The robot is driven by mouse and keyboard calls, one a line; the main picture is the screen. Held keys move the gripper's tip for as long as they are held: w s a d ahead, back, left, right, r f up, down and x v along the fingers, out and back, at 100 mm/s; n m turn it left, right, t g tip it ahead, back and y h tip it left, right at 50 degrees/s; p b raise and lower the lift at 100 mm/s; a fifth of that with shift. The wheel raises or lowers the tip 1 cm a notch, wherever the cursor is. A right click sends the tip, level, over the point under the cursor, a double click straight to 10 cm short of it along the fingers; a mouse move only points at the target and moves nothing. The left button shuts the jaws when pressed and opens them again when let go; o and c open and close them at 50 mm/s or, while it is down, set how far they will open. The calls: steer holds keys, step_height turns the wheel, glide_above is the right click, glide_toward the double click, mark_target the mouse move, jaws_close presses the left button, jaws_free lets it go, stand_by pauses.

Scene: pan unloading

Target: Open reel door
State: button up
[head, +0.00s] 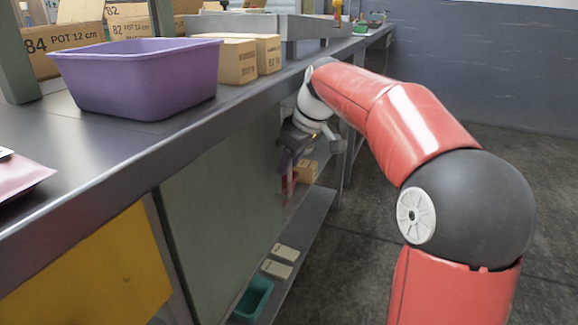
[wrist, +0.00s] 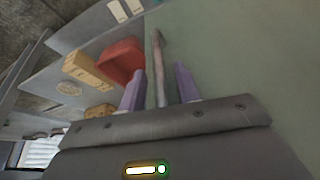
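The door, a flat grey-green panel (head: 222,205), stands upright under the workbench in the head view. It also fills the right of the wrist view (wrist: 250,70). A thin grey upright strip (wrist: 158,65) runs along the panel's edge; I cannot tell whether it is a handle or the edge itself. My gripper (head: 286,168) is at the panel's far edge, below the bench top. In the wrist view its two purple fingers (wrist: 160,88) are apart, one on each side of the strip, with gaps showing. The fingertips are partly hidden in the head view.
A purple tub (head: 145,85) and cardboard boxes (head: 240,62) stand on the bench. A yellow panel (head: 95,270) is at near left. The lower shelf holds a teal bin (head: 252,298). A red bin (wrist: 121,60) shows beside the panel. The floor at right is clear.

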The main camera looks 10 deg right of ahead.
steer(key=shift+w+a+f, duration=0.15)
steer(key=shift+f, duration=0.4)
jaws_close()
